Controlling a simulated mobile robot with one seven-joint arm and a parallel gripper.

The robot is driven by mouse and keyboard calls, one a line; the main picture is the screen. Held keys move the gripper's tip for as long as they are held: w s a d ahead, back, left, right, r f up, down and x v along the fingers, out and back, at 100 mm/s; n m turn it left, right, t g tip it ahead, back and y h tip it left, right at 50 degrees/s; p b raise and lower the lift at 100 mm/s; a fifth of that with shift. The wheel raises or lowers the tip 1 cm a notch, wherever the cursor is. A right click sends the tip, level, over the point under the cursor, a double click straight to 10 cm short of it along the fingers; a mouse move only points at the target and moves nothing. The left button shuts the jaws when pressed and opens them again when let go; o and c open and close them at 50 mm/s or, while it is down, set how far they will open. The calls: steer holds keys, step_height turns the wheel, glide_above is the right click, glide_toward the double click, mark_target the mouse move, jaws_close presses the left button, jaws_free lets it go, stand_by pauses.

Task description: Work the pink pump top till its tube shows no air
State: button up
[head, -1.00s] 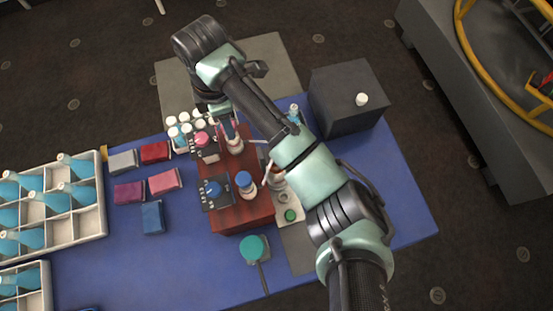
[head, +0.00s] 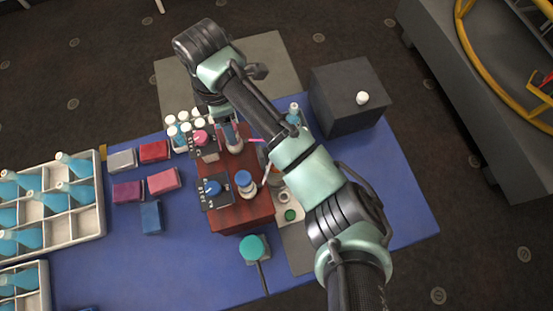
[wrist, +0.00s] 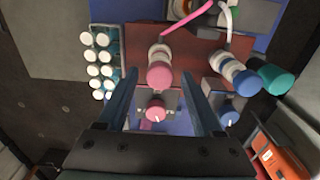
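The pink pump top (wrist: 160,75) sits on a white-collared bottle, between the two fingers of my gripper (wrist: 160,80) in the wrist view. The fingers stand apart with a gap on each side, so my gripper is open around or just above the top. I cannot tell its exact height. In the head view my gripper (head: 229,122) hides the pink top. The tube (wrist: 195,16) is pink along its visible length in the wrist view. A short pink stretch of tube (head: 256,139) also shows in the head view; my arm hides the rest.
A blue pump (head: 244,179) stands on the same red-brown block (head: 243,213). A pink dial (head: 201,137) and a blue dial (head: 213,187) are beside the pumps. White-capped bottles (wrist: 100,66) stand close left. A dark box (head: 345,105) is at the right.

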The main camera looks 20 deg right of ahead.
steer(key=shift+r, duration=0.1)
stand_by(0.4)
step_height(320, 180, up, 7)
steer(key=p, duration=0.6)
steer(key=shift+p, duration=0.35)
steer(key=shift+w, duration=0.1)
stand_by(0.5)
